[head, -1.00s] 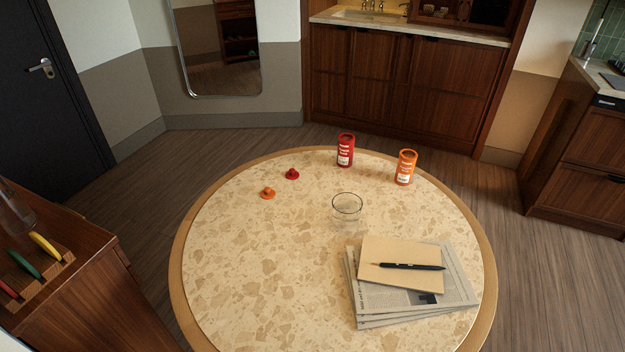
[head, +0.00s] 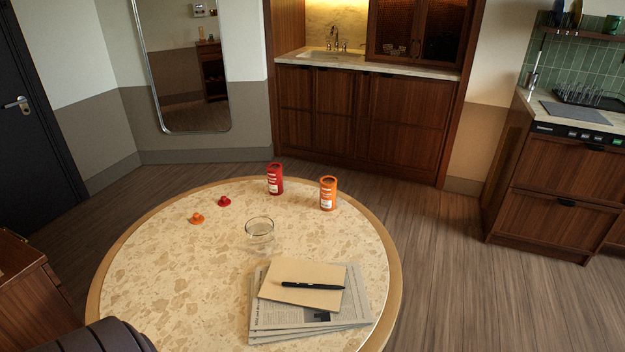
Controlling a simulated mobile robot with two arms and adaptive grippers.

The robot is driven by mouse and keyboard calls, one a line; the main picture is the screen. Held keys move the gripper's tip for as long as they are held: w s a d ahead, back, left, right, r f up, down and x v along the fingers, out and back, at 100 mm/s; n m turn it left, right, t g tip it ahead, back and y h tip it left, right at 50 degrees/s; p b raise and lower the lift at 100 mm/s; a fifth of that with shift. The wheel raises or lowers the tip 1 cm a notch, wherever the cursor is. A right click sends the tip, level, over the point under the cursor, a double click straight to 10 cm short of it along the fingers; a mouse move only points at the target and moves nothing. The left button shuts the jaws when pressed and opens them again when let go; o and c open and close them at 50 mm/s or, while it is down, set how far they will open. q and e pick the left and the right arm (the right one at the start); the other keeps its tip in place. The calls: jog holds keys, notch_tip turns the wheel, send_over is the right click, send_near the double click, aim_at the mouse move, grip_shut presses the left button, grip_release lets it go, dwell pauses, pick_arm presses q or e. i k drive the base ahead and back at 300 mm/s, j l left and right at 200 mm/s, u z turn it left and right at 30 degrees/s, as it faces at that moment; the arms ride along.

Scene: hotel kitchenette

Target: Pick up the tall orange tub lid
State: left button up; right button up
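A small orange lid with a knob (head: 197,218) lies on the left part of the round table (head: 160,290). A similar red lid (head: 224,201) lies just behind it to the right. The orange tub (head: 328,193) stands upright and appears open at the back right of the table. The red tub (head: 275,179) stands upright to its left. Neither gripper shows in the head view. A dark rounded part at the bottom left edge seems to be one of my arm links, and it hides part of the table's front left edge.
A clear glass (head: 259,235) stands mid-table. A notebook (head: 303,286) with a black pen (head: 312,286) lies on stacked newspapers (head: 285,318) at the front right. A wooden cabinet (head: 30,290) is at the left. The table's left part is mostly clear.

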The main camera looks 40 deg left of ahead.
aim_at(197, 217)
jog(key=i+l+z, duration=0.25)
jog(key=i, duration=0.2)
jog(key=i+l+z, duration=0.3)
jog(key=i, duration=0.15)
jog(key=i+j+u, duration=0.15)
jog(key=i+u, duration=0.3)
jog(key=i, duration=0.2)
jog(key=i+l+u, duration=0.1)
jog(key=i+u, duration=0.35)
jog(key=i, duration=0.25)
jog(key=i+j+u, duration=0.1)
jog(key=i+u, duration=0.25)
jog(key=i, duration=0.2)
jog(key=i+u, duration=0.3)
jog(key=i, duration=0.25)
jog(key=i+l+u, duration=0.15)
jog(key=i+u, duration=0.2)
jog(key=i, duration=0.2)
jog(key=i+l+u, duration=0.35)
jog(key=i, duration=0.15)
jog(key=i+j+u, duration=0.25)
jog(key=i+u, duration=0.7)
jog(key=i, duration=0.2)
jog(key=i+l+u, duration=0.2)
jog(key=i+u, duration=0.7)
jog(key=i, duration=0.15)
jog(key=i+l+u, duration=0.2)
jog(key=i+u, duration=0.25)
jog(key=i, duration=0.15)
